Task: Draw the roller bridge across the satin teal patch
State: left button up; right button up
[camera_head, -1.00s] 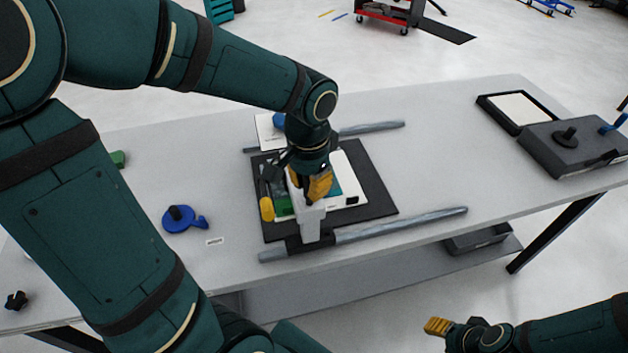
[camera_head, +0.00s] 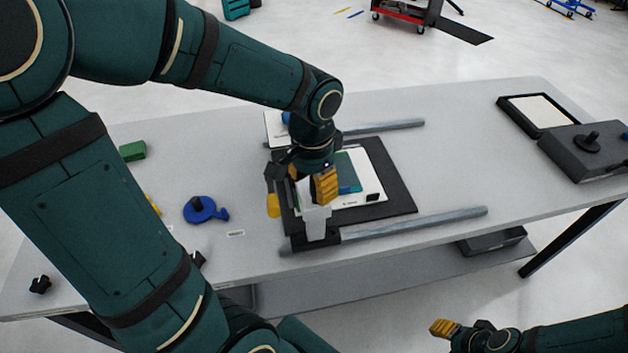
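The roller bridge (camera_head: 316,220) is a pale grey piece with a dark foot on the near rail, near its left end. My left gripper (camera_head: 313,187) has yellow fingers closed around the bridge's upper part, over the left part of the white panel (camera_head: 370,195). The satin teal patch (camera_head: 347,172) lies on this panel, right of the gripper and partly hidden by it. The bridge's far side is hidden by my wrist. My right gripper (camera_head: 445,328) is off the table's front at lower right; its opening is unclear.
A dark mat (camera_head: 398,200) lies under the panel, between the near rail (camera_head: 420,224) and far rail (camera_head: 385,127). A blue round tool (camera_head: 199,209) and green block (camera_head: 132,151) are at left. A dark tray (camera_head: 540,111) and dark box (camera_head: 590,150) stand at right.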

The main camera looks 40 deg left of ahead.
pick_arm(q)
jog(key=shift+w+d, duration=0.1)
jog(key=shift+r, duration=0.25)
notch_tip(320, 180, up, 12)
jog(key=shift+f, duration=0.2)
dwell(0.6)
